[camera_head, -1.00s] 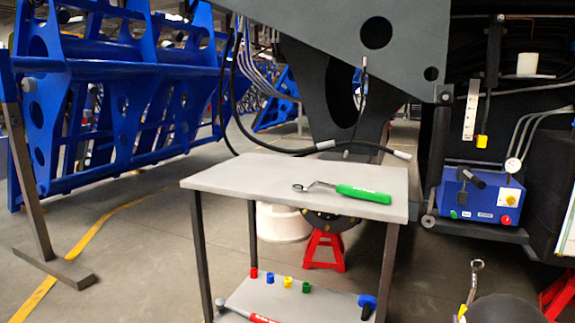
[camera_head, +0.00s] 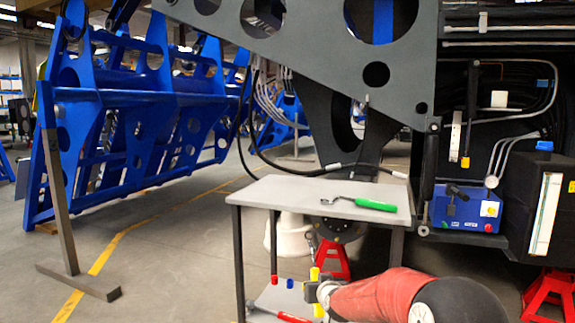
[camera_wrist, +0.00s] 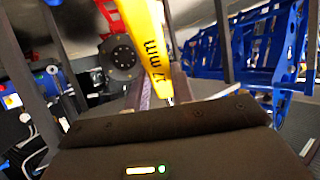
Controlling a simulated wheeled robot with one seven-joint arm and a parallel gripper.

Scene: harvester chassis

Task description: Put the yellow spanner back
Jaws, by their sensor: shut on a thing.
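The yellow spanner (camera_wrist: 147,42) is in my gripper in the wrist view, its yellow handle, marked "27 mm", rising from the jaws. In the head view a bit of yellow (camera_head: 315,273) shows above my gripper (camera_head: 319,291) and another below it. My gripper is shut on the spanner, in front of the trolley's lower shelf. The spanner's metal ends are not clearly seen. A grey trolley (camera_head: 290,187) stands ahead, with a green-handled spanner (camera_head: 375,205) on its top.
The lower shelf (camera_head: 272,297) holds a red-handled tool (camera_head: 293,317) and small coloured pegs; my arm hides its right part. Thin dark legs frame the shelf. A red stand (camera_head: 333,262) is behind, and a blue box (camera_head: 465,208) is at right.

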